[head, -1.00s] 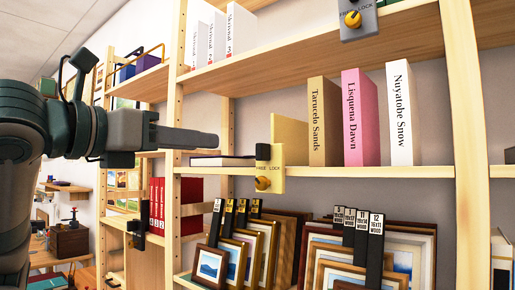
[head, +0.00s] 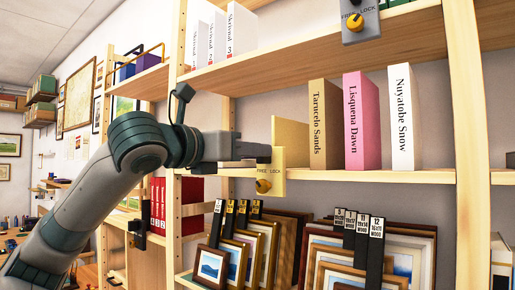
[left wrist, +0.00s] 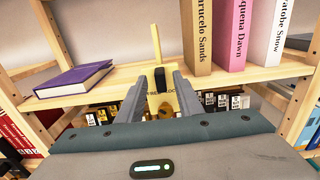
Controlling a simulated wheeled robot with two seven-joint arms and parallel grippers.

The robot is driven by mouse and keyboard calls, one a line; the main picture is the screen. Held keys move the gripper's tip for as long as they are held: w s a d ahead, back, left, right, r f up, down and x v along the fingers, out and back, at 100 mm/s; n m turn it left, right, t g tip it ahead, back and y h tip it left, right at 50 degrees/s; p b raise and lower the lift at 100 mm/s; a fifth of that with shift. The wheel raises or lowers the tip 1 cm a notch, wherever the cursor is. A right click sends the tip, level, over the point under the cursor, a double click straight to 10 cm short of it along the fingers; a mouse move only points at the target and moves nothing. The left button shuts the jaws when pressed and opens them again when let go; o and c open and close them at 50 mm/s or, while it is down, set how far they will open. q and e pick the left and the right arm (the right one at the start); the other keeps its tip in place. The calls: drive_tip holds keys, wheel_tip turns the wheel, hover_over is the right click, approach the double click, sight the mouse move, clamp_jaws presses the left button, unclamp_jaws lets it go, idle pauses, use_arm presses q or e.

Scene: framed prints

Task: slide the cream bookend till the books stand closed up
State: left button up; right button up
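The cream bookend (head: 291,143) stands upright on the middle shelf, with a front plate marked FREE and LOCK and an orange knob (head: 264,186) below the shelf edge. To its right stand the tan Tarucelo Sands (head: 325,125), pink Lisquena Dawn (head: 362,120) and white Nuyatobe Snow (head: 403,118), upright with gaps between them. My left gripper (head: 268,154) is at the bookend's front. In the left wrist view its fingers (left wrist: 159,82) are apart, on either side of the bookend's black block (left wrist: 160,77); contact cannot be told. My right gripper is out of view.
A purple book (left wrist: 75,80) lies flat on the shelf left of the bookend. Framed prints (head: 210,267) with black size tags fill the shelf below. A grey bookend (head: 358,20) is clamped to the shelf above. A wooden post (head: 463,120) stands at right.

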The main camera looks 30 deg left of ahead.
use_arm(q)
drive_tip(key=shift+w+d, duration=0.1)
drive_tip(key=shift+w, duration=1.25)
clamp_jaws()
